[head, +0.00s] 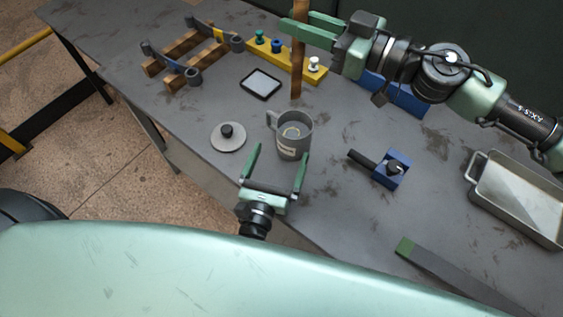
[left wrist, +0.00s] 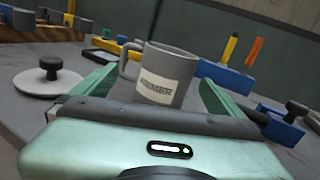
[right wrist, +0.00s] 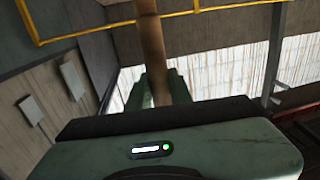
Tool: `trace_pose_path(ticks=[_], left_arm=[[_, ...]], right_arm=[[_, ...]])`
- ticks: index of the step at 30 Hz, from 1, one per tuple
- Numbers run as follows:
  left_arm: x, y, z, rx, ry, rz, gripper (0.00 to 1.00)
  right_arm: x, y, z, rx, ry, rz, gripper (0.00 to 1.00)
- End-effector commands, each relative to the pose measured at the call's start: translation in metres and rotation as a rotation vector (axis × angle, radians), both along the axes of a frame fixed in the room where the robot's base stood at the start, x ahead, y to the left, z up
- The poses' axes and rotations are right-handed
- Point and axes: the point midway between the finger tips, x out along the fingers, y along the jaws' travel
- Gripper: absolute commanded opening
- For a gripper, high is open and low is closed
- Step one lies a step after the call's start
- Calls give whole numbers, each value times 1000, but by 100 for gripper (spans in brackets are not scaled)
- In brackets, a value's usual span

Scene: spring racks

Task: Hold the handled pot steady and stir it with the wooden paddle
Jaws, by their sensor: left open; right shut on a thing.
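The handled pot (head: 291,135) is a grey mug-like pot standing upright on the table, its handle at the left. In the left wrist view the pot (left wrist: 164,75) shows a pale label reading "PRIMER". My left gripper (head: 275,165) is open on the near side of the pot, its fingers pointing toward it. My right gripper (head: 297,30) is shut on the wooden paddle (head: 297,75), holding it roughly upright behind the pot, apart from it. The paddle also shows between the fingers in the right wrist view (right wrist: 152,50).
A round grey lid (head: 228,138) with a black knob lies left of the pot. A blue block with a black knob (head: 394,170) is at its right. A metal tray (head: 518,200) is far right. A yellow rack (head: 285,60), wooden rack (head: 190,55) and black-framed pad (head: 261,84) stand behind.

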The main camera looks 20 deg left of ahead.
Motion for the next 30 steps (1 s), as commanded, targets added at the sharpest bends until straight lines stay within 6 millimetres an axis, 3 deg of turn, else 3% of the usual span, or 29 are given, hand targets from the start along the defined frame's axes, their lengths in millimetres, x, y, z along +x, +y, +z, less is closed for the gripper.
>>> trace_pose_path(ticks=[3, 7, 21, 30], left_arm=[[-3, -7, -15, 93, 34, -42, 100], [6, -9, -18, 117, 41, -52, 100], [90, -15, -16, 111, 39, -50, 100], [114, -16, -18, 112, 42, -50, 100]], right_arm=[[0, 0, 0, 0, 0, 0, 0], [0, 0, 0, 0, 0, 0, 0], [0, 0, 0, 0, 0, 0, 0], [0, 0, 0, 0, 0, 0, 0]])
